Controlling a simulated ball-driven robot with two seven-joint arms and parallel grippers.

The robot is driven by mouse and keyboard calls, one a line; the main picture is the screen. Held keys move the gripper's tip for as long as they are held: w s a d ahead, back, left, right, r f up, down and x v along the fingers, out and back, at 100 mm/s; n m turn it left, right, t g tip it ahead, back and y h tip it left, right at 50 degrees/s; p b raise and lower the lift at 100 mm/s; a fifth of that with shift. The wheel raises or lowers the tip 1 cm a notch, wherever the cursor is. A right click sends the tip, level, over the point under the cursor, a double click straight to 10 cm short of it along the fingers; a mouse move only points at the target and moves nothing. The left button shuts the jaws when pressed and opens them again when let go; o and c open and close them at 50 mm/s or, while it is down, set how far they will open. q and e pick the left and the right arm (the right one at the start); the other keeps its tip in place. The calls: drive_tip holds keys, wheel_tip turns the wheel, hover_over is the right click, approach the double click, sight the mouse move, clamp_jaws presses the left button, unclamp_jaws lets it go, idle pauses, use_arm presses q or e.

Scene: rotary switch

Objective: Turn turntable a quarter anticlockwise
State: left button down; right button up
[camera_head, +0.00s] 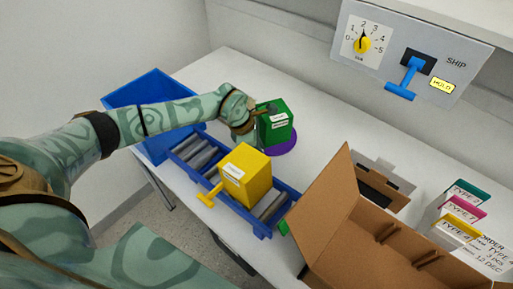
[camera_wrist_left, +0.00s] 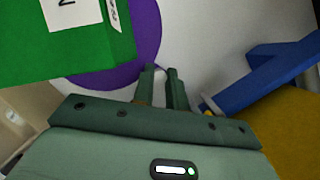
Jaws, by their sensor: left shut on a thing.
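The turntable (camera_head: 285,146) is a purple disc on the white table, with a green labelled box (camera_head: 276,127) standing on it and hiding most of it. In the left wrist view the disc's edge (camera_wrist_left: 147,40) curves past the green box (camera_wrist_left: 60,50). My left gripper (camera_head: 246,128) is at the disc's left side, beside the box. In the left wrist view its fingertips (camera_wrist_left: 162,72) are close together at the purple edge, shut on the turntable's rim side. The exact part between the fingers is hidden. My right gripper is not in view.
A yellow box (camera_head: 246,178) sits on a blue roller track (camera_head: 285,187) near the turntable. A blue bin (camera_head: 150,88) is behind my left arm. An open cardboard box (camera_head: 325,215) stands right. A wall panel (camera_head: 440,55) has a dial (camera_head: 362,44) and a blue lever (camera_head: 408,80).

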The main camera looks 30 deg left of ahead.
use_arm(q)
drive_tip(key=shift+a, duration=0.15)
drive_tip(key=c, duration=1.4)
unclamp_jaws()
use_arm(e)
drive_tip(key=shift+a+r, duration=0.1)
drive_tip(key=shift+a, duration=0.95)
use_arm(q)
drive_tip(key=shift+r, duration=0.15)
